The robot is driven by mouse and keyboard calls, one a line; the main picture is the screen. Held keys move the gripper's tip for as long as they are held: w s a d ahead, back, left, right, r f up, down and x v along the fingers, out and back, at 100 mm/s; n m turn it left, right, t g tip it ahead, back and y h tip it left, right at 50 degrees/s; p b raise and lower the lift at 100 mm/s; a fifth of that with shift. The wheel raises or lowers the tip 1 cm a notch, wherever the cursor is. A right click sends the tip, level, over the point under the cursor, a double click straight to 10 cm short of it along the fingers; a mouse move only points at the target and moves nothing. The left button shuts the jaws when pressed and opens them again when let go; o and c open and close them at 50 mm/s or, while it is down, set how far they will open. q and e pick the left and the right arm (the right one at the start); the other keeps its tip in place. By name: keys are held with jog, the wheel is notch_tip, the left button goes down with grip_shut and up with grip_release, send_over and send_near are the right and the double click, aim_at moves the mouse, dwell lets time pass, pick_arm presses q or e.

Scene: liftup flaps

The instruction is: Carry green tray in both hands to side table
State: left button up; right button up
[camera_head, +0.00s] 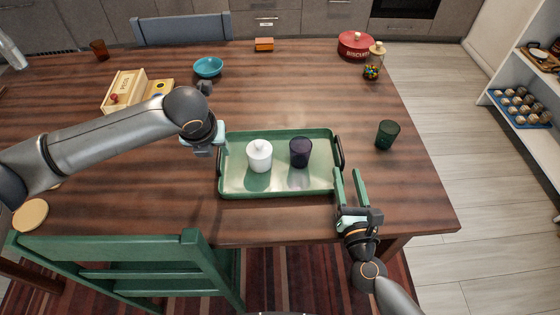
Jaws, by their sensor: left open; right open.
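The green tray (279,187) lies flat on the wooden table, near its front edge. A white lidded jar (259,156) and a dark purple cup (300,152) stand upright on it. A dark handle (339,152) shows at the tray's right end; the left handle is partly hidden by my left gripper. My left gripper (217,140) is at the tray's left end, pointing down; its fingers are partly hidden, and I cannot tell if it touches the tray. My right gripper (351,180) is open and empty at the tray's right front corner, its fingers pointing away from me. No side table can be made out.
A green glass (387,134) stands right of the tray. A green chair (130,265) is at the front left. A blue bowl (208,67), a wooden box (124,91), a red biscuit tin (355,45) and a candy jar (374,62) stand farther back. Open floor lies to the right.

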aim_at(219, 155)
pick_arm(q)
jog(key=x, duration=0.7)
pick_arm(e)
jog(key=w, duration=0.7)
jog(key=shift+a, duration=0.25)
pick_arm(q)
grip_shut()
pick_arm(e)
grip_shut()
pick_arm(q)
jog(key=shift+r, duration=0.1)
pick_arm(e)
jog(key=shift+r, duration=0.1)
